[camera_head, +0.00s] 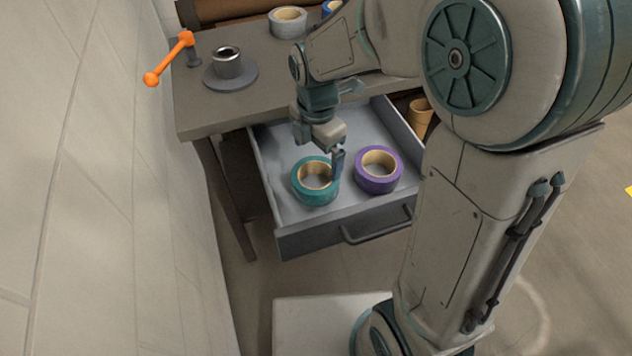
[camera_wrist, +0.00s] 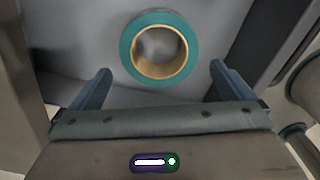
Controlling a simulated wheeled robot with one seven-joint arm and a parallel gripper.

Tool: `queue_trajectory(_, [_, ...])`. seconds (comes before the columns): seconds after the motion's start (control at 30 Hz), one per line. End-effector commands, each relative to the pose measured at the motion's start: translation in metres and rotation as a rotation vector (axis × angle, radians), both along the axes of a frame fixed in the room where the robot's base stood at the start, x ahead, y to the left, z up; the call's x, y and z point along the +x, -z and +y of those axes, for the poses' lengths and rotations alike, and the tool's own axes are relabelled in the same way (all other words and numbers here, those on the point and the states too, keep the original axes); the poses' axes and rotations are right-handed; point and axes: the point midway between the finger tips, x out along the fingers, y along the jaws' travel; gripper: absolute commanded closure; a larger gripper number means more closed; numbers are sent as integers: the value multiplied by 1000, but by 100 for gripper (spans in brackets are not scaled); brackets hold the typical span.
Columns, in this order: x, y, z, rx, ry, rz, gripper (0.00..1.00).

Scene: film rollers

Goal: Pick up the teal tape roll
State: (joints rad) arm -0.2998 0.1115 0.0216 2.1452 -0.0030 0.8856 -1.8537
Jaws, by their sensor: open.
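The teal tape roll (camera_head: 301,190) lies flat in the open drawer (camera_head: 290,243), left of a purple tape roll (camera_head: 379,184). My gripper (camera_head: 336,166) is over the drawer, close to the teal roll, with one finger showing in front of the roll's right side. In the wrist view the teal roll (camera_wrist: 128,50) lies beyond the fingertips, centred between them, with its tan core and open hole visible. There my gripper (camera_wrist: 162,80) is open and empty, its two blue fingers spread wider than the roll. The purple roll is not visible in the wrist view.
The drawer's side walls and front surround the rolls, and a handle (camera_head: 375,231) is on its front. Above, the desk top (camera_head: 200,112) carries a round metal stand (camera_head: 230,68), an orange-handled crank (camera_head: 170,58) and a grey tape roll (camera_head: 288,22). A wall is at left.

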Motion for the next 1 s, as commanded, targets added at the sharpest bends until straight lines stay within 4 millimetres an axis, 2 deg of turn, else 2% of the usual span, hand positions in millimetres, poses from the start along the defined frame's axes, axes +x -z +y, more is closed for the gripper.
queue_trajectory(0.03, [-1, 13, 0, -1, 1, 3, 0])
queue_trajectory(0.1, [0, 23, 0, 0, 2, 2, 0])
queue_trajectory(0.37, [-1, 43, 1, 0, 1, 2, 0])
queue_trajectory(0.63, [-1, 81, 4, 0, 2, 1, 0])
queue_trajectory(0.97, [-1, 86, 4, 1, 3, -1, 0])
queue_trajectory(1.0, [-1, 86, 4, 1, 3, -1, 11])
